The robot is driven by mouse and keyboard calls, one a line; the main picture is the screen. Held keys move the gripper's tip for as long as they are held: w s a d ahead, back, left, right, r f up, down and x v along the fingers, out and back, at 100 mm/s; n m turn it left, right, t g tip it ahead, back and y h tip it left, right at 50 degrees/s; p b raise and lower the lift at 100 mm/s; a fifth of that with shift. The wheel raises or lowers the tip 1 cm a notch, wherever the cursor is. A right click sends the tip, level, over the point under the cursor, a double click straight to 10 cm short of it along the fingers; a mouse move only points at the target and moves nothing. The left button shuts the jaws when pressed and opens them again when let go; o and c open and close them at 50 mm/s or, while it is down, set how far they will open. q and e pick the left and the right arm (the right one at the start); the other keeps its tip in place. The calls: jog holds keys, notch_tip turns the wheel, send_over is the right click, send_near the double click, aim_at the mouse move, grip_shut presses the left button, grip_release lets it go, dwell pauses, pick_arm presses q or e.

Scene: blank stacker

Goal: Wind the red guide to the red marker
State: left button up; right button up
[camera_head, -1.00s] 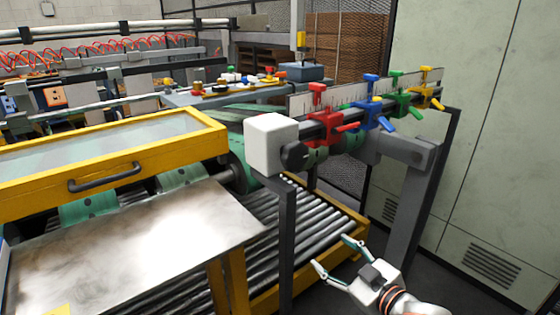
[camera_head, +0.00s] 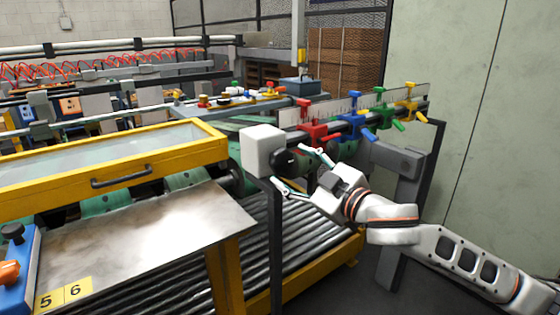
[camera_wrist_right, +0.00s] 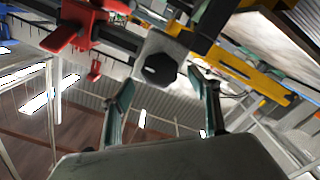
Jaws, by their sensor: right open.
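The red guide (camera_head: 311,131) sits on the rail beside the white end block (camera_head: 263,150), below a ruled scale plate (camera_head: 340,108). It also shows in the right wrist view (camera_wrist_right: 88,22). I cannot make out a separate red marker. The black knob (camera_head: 286,163) sticks out of the end block. In the wrist view the knob (camera_wrist_right: 160,68) lies ahead of the gap between my fingers, and I see no contact. My right gripper (camera_head: 298,170) is open and empty in front of the knob, with its fingers toward it. My left gripper is not in view.
Blue (camera_head: 352,124), green (camera_head: 382,108) and yellow (camera_head: 410,108) guides stand farther along the rail. A grey post (camera_head: 276,245) holds the end block. The roller conveyor (camera_head: 300,240) lies below, and a metal plate (camera_head: 150,225) is to the left.

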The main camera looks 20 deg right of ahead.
aim_at(284, 162)
jog(key=shift+x, duration=2.3)
jog(key=c, duration=1.1)
